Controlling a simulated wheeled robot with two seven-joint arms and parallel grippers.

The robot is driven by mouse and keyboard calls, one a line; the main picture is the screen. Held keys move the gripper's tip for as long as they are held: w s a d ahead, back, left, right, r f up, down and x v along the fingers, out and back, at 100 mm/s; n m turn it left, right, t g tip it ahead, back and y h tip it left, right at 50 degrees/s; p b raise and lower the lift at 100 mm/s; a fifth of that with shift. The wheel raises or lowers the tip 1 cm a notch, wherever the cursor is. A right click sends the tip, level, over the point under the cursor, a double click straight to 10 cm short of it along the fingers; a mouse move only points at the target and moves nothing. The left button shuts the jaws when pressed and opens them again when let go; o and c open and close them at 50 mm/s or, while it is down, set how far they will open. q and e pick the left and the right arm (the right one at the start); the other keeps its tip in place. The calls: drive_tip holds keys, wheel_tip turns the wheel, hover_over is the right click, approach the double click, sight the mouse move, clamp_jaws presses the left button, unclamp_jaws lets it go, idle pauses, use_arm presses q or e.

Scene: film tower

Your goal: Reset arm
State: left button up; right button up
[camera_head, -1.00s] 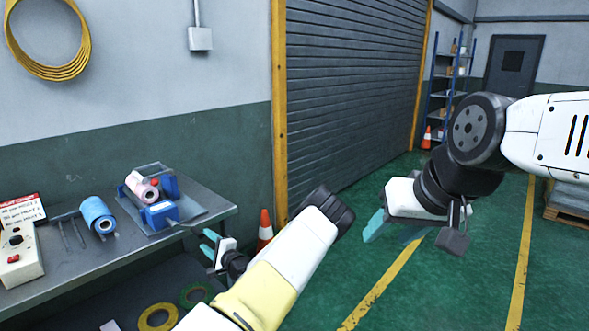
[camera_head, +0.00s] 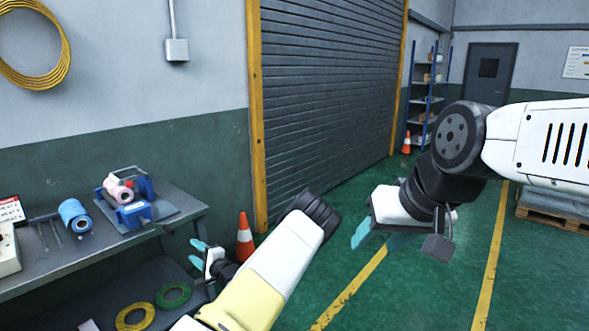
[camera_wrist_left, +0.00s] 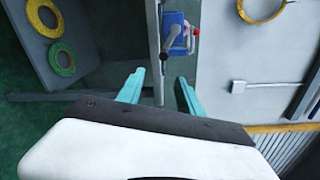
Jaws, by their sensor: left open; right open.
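My left gripper (camera_head: 203,255) is in front of the right end of the grey workbench (camera_head: 185,205), beside an orange cone. In the left wrist view its two teal fingers (camera_wrist_left: 160,90) are spread apart with nothing between them. My right gripper (camera_head: 376,236) hangs over the green floor at the right of the head view, with its teal fingers pointing down-left. It is open and holds nothing that I can see.
On the bench stand a blue device with a pink roll (camera_head: 128,205) and a blue roll (camera_head: 75,215). Yellow (camera_head: 135,316) and green (camera_head: 173,295) rings lie on the lower shelf. A traffic cone (camera_head: 245,238) stands by the shutter (camera_head: 325,100). Floor ahead is clear.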

use_arm(q)
drive_tip(key=s+d+r+n+g+h, duration=0.2)
drive_tip(key=s+d+r+n+h, duration=0.3)
drive_tip(key=d+r+h, duration=0.5)
drive_tip(key=s+d+r+n+g+h, duration=0.2)
drive_tip(key=s+d+r+n+h, duration=0.35)
drive_tip(key=d+r, duration=0.45)
drive_tip(key=s+r, duration=0.5)
drive_tip(key=s, duration=0.8)
drive_tip(key=s+a+r+g, duration=0.1)
drive_tip(key=s+r, duration=0.5)
drive_tip(key=s, duration=0.6)
drive_tip(key=shift+s, duration=0.35)
